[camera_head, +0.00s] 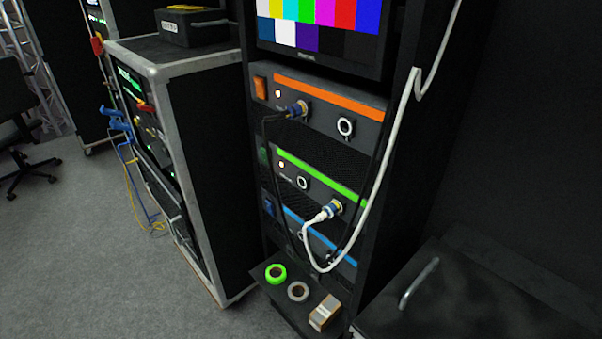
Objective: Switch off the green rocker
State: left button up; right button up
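The green rocker (264,156) is a small dark-green switch at the left end of the rack unit with the green stripe (318,176). Whether it is tipped on or off is too small to tell. A small pale light (281,167) shows just right of it. A white cable with a blue-collared plug (330,210) is in the right socket of this unit; its left socket (302,183) is empty. A black cable hangs down across the front, right of the rocker. Neither of my grippers is in view.
Above is an orange-striped unit with an orange rocker (260,87); below, a blue-striped unit with a blue rocker (269,206). A shelf below holds green tape (276,274), grey tape (298,291) and a small box (324,313). A flight case (214,160) stands close on the left.

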aim_at(265, 159)
jog(key=j, duration=0.4)
jog(key=i+j, duration=0.2)
jog(key=j, duration=0.15)
jog(key=i+j+z, duration=0.15)
jog(key=i+j, duration=0.25)
jog(key=j, duration=0.3)
